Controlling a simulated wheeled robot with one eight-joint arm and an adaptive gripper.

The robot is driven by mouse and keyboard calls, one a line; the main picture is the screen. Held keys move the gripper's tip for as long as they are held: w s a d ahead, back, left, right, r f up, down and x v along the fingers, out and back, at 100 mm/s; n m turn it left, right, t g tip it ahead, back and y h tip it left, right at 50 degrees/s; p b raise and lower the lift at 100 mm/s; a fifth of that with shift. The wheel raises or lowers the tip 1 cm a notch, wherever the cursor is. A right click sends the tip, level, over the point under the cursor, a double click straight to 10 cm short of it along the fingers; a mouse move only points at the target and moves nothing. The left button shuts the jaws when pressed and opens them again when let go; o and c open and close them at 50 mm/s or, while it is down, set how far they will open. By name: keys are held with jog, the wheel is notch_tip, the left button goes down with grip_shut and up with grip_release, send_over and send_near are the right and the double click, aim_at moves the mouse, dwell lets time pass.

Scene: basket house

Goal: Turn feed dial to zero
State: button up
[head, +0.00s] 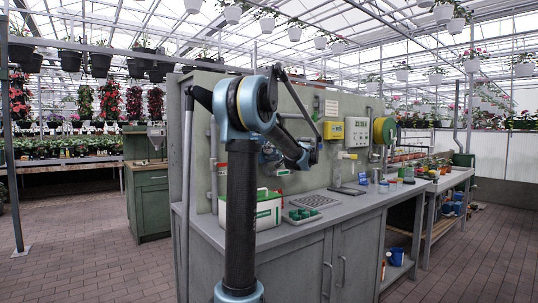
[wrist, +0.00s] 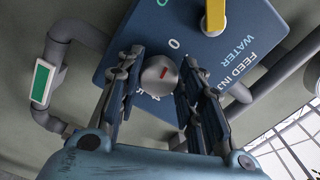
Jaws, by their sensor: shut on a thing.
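A yellow handle (wrist: 215,16) is on the same panel, above and right of the dial. In the head view my arm hides the dial and most of the panel.
A grey pipe (wrist: 64,45) with a green-and-white label (wrist: 41,82) runs left of the panel. In the head view, a green-and-white box (head: 266,212) and a tray (head: 301,216) stand on the grey bench (head: 345,207).

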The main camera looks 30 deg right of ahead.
jog(key=shift+f+n, duration=0.1)
jog(key=shift+n, duration=0.6)
jog(key=o, duration=1)
jog(key=shift+o, duration=0.2)
jog(key=shift+d, duration=0.1)
jog(key=v, duration=1.1)
jog(key=shift+s, duration=0.35)
